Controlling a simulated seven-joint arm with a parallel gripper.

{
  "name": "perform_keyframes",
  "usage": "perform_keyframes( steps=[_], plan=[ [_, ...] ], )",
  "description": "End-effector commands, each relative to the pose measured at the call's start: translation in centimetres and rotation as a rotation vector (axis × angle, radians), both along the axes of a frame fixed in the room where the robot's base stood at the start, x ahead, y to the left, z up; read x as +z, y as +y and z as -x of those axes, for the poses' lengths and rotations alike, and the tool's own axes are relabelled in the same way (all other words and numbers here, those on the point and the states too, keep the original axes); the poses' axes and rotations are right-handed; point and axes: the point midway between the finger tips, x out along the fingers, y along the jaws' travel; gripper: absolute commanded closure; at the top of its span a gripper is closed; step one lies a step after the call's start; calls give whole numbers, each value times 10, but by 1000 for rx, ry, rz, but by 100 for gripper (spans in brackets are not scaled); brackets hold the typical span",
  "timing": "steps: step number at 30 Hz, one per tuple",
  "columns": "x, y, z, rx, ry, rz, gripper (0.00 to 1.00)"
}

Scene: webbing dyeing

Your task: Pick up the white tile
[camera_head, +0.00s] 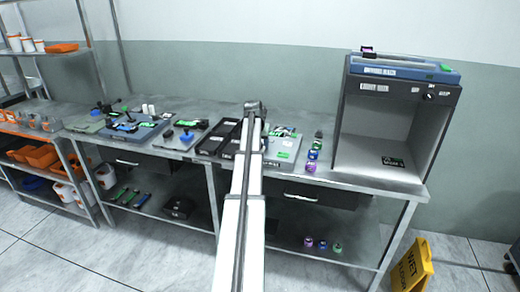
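My arm stretches from the bottom of the head view over the steel bench. Its end, my gripper (254,105), is above the back part of the bench; its fingers are too small to make out. I cannot pick out the white tile with certainty. A pale flat panel (283,146) with green marks lies just right of my arm. My arm hides part of the bench between this panel and the dark tray (218,138).
A light booth (378,160) stands at the bench's right end. Small coloured jars (313,154) line up left of it. Blue trays (183,136) and white cylinders (149,109) are further left. A yellow wet-floor sign (412,267) stands at lower right.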

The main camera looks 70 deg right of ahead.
Motion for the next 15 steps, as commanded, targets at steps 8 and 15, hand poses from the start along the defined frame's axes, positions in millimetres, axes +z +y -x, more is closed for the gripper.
perform_keyframes(
  steps=[8, 15],
  plan=[
    [0, 0, 0, 0, 0, 0, 65],
    [0, 0, 0, 0, 0, -1, 88]
  ],
)
